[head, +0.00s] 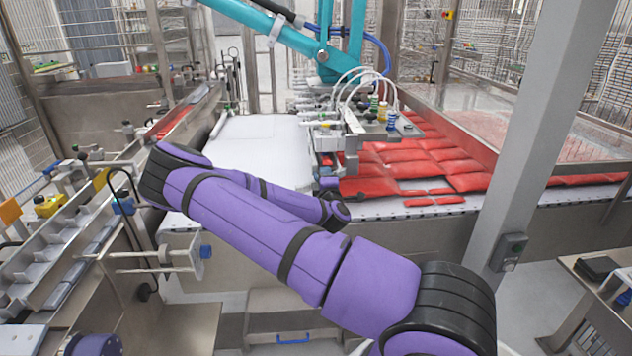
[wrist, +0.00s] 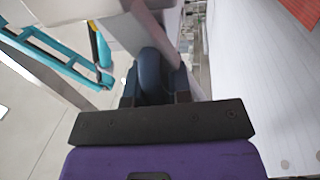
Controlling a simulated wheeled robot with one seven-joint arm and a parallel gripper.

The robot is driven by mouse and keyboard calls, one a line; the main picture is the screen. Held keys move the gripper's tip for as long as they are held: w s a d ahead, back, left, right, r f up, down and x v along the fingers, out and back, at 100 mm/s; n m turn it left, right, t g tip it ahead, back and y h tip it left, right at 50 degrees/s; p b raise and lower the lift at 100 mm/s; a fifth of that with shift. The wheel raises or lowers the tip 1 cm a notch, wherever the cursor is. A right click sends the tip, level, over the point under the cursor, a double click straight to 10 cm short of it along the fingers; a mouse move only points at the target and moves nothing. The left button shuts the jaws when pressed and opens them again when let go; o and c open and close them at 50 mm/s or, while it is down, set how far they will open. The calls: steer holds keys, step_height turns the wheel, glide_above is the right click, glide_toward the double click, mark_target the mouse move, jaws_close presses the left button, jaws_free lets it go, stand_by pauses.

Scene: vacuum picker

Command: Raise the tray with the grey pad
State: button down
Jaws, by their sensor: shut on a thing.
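My gripper (wrist: 155,88) is shut on a dark blue rounded piece (wrist: 151,68), which sits between its two dark fingers in the wrist view. A pale grey block (wrist: 118,22) lies just beyond the fingers there; I cannot tell whether it is the grey pad. In the head view my purple arm reaches across to the conveyor's front edge, and its end is beside a small blue part (head: 328,183) below the picker head (head: 345,135). No tray can be made out clearly; my arm and gripper hide part of that area.
Red packs (head: 440,160) cover the right of the conveyor; a white surface (head: 260,138) lies to the left. A teal picker arm (head: 290,40) hangs above. A grey post (head: 545,130) stands at right, machine rails (head: 75,235) at left. Mesh fencing surrounds the cell.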

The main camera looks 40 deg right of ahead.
steer(key=shift+d+r, duration=0.2)
steer(key=shift+r, duration=0.2)
steer(key=c, duration=1.1)
jaws_free()
steer(key=shift+s, duration=0.1)
steer(key=shift+f, duration=0.1)
steer(key=shift+s+f, duration=0.1)
steer(key=v, duration=1)
steer(key=shift+s+a, duration=0.2)
steer(key=shift+a, duration=0.05)
